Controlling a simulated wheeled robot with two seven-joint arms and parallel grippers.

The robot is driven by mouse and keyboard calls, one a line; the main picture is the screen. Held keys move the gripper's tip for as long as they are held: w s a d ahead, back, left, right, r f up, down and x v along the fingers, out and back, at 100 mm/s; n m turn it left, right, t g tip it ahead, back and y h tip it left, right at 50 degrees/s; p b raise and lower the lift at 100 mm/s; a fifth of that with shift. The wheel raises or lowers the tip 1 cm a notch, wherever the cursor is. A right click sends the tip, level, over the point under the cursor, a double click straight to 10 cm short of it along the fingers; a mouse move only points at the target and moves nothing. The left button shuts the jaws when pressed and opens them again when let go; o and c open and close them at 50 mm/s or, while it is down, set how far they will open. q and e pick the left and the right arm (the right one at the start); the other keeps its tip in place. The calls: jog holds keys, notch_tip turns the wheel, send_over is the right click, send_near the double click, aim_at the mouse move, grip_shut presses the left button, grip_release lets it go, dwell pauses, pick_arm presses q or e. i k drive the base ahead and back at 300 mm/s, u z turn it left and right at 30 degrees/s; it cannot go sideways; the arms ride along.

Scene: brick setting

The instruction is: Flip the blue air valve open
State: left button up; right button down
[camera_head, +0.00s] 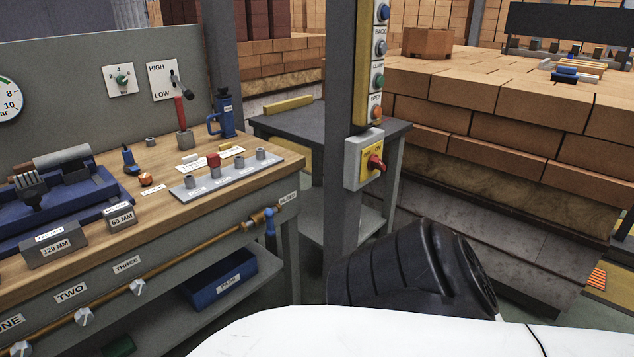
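The blue air valve (270,230) sits at the right end of the copper-coloured pipe (190,268) that runs along the front of the workbench. Its blue handle hangs down, crosswise to the pipe. A small white label, too small to read surely, is just above it on the bench front. Neither of my grippers shows in the head view. A large black and white part of my own body fills the lower middle and right, apart from the valve in the picture.
The workbench (240,185) carries tools, blocks and small pegs. White knobs (138,287) line the pipe. A blue bin (220,278) sits on the shelf below. A grey post (340,90) with buttons and a red switch (376,163) stands right of the valve. Brick stacks (470,110) fill the right.

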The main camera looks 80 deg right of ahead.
aim_at(268, 213)
jog(key=z, duration=3.95)
jog(key=i, duration=0.8)
jog(key=u, duration=1.2)
